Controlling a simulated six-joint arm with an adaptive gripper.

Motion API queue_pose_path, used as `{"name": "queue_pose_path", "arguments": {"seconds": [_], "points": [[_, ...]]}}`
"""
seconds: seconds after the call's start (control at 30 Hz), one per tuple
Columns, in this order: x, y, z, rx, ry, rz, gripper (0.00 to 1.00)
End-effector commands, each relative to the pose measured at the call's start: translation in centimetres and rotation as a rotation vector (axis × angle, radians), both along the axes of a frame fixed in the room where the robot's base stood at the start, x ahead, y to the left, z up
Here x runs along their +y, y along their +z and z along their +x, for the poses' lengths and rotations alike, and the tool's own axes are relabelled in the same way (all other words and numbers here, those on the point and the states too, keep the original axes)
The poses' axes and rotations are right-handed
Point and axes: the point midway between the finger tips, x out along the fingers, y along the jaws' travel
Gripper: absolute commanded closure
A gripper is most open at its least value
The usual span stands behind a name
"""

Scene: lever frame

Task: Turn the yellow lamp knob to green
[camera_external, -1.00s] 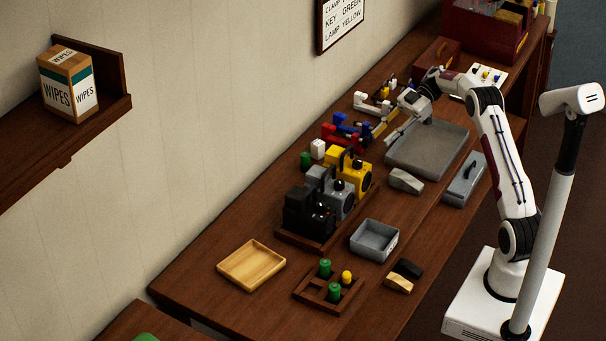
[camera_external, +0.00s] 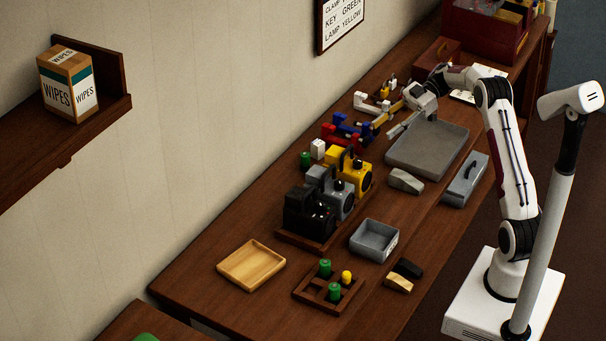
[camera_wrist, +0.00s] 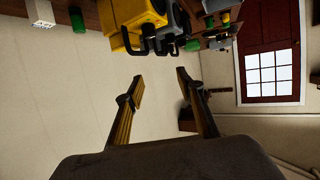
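The yellow lamp (camera_external: 354,172) stands at the far end of a row of three lamps on the bench, with a grey lamp (camera_external: 338,196) and a black lamp (camera_external: 309,219) nearer. It has a black handle and a dark round part; its knob setting is too small to read. The yellow lamp also shows at the top of the wrist view (camera_wrist: 118,22). My gripper (camera_external: 382,130) is above the bench, beyond the yellow lamp and to its right, apart from it. In the wrist view its fingers (camera_wrist: 160,75) are spread with nothing between them.
Red and blue clamp-like pieces (camera_external: 345,130) stand between the yellow lamp and my gripper. A grey tray (camera_external: 430,160) lies right of them. A wall sign (camera_external: 341,22) reads "KEY GREEN" and "LAMP YELLOW". A grey bin (camera_external: 374,239) and a knob holder (camera_external: 310,292) are nearer.

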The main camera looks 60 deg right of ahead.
Motion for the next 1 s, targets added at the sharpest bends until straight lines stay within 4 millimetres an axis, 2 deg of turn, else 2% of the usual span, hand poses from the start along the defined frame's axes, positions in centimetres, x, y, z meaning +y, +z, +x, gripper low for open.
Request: {"name": "queue_pose_path", "arguments": {"seconds": [0.2, 0.47, 0.67, 0.8, 1.0], "points": [[1.5, 0.5, -0.4, -0.007, -0.093, 0.030, 0.62], [2.8, -0.4, -0.8, -0.003, -0.220, 0.049, 0.62], [3.7, -2.1, -1.4, 0.014, -0.326, 0.047, 0.62], [3.9, -4.0, -1.8, 0.035, -0.393, 0.037, 0.62], [3.3, -6.0, -1.7, 0.043, -0.452, -0.002, 0.62]]}}
